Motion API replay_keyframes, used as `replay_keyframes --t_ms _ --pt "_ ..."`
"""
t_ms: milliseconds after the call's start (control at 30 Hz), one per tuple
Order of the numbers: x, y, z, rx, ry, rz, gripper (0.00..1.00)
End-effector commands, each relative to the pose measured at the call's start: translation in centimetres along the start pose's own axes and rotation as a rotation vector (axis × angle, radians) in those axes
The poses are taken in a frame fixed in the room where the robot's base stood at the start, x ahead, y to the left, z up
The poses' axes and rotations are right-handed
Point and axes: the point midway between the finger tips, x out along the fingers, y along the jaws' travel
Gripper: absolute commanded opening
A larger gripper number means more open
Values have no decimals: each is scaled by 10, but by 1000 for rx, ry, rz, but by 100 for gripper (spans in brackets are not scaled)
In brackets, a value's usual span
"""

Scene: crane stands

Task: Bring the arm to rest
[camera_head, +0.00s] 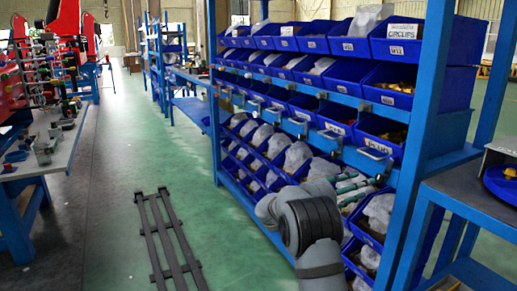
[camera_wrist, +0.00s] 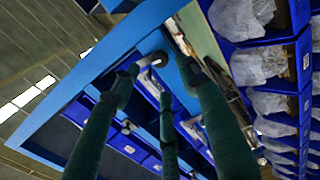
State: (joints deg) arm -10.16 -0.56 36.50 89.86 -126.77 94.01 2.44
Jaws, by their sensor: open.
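My gripper (camera_wrist: 158,85) shows in the wrist view as long dark green fingers, spread apart with nothing held between them. In the head view my grey arm is bent at the lower right, and the green fingers of my gripper (camera_head: 362,188) reach right, close in front of the lower bins of the blue rack. Whether they touch the bins cannot be told. The wrist view is steeply tilted, with the fingers in front of a blue rack beam (camera_wrist: 85,80) and bins.
The blue rack (camera_head: 437,90) holds rows of blue bins (camera_head: 350,47), several with plastic bags. A blue table (camera_head: 455,190) stands at the right, a workbench (camera_head: 45,150) at the left. A dark slatted frame (camera_head: 168,240) lies on the green floor. The aisle beyond is clear.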

Motion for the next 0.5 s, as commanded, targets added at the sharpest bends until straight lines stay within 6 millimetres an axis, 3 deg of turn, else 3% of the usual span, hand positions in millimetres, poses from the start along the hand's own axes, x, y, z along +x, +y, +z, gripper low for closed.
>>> replay_keyframes --t_ms 200,500 --pt "42 0 1 0 -3 -1 44" --pt "70 0 0 -1 -1 0 44"
